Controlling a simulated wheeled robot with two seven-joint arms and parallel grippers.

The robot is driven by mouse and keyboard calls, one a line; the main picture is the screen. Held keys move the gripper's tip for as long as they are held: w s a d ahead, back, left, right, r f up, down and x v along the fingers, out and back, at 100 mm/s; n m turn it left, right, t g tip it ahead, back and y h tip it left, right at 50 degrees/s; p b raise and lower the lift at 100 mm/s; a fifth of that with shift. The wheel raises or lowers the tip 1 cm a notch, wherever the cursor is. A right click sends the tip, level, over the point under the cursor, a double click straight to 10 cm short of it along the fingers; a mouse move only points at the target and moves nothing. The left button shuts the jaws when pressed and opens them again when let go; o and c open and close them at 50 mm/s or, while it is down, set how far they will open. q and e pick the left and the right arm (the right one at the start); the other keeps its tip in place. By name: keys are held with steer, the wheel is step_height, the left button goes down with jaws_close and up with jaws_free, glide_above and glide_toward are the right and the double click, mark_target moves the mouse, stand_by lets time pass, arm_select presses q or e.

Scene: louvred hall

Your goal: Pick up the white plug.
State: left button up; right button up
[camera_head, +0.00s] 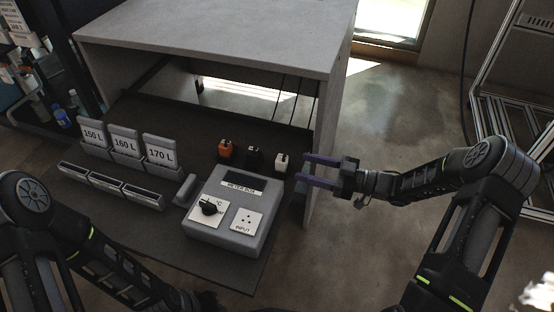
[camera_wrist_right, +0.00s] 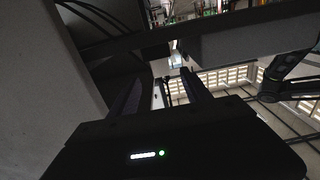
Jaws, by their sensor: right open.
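The white plug (camera_head: 282,162) stands upright on the dark table top, at the right end of a row with an orange plug (camera_head: 226,149) and a black plug (camera_head: 254,157). My right gripper (camera_head: 302,168) is open and empty, just right of the white plug, with its purple fingers pointing left towards it. The fingers look apart from the plug. In the right wrist view the open fingers (camera_wrist_right: 165,78) show, with a small pale shape beyond them; I cannot tell if it is the plug. My left arm is at the lower left, its gripper not visible.
A grey meter box (camera_head: 225,222) with a knob and input socket stands in front of the plugs. Labelled holders (camera_head: 125,140) and a low divided tray (camera_head: 110,187) are at left. A raised grey shelf (camera_head: 215,40) overhangs behind, its side panel (camera_head: 328,130) close to my right gripper.

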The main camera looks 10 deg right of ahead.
mark_target(287, 163)
steer(key=shift+b+x, duration=0.3)
steer(key=shift+x, duration=0.55)
steer(key=shift+w+a, duration=0.25)
steer(key=shift+a, duration=0.15)
steer(key=shift+a, duration=0.1)
steer(key=b+x, duration=0.2)
steer(key=x, duration=0.2)
steer(key=shift+f, duration=0.15)
steer(key=shift+w+a, duration=0.3)
steer(key=shift+a, duration=0.15)
steer(key=shift+c, duration=0.3)
jaws_close()
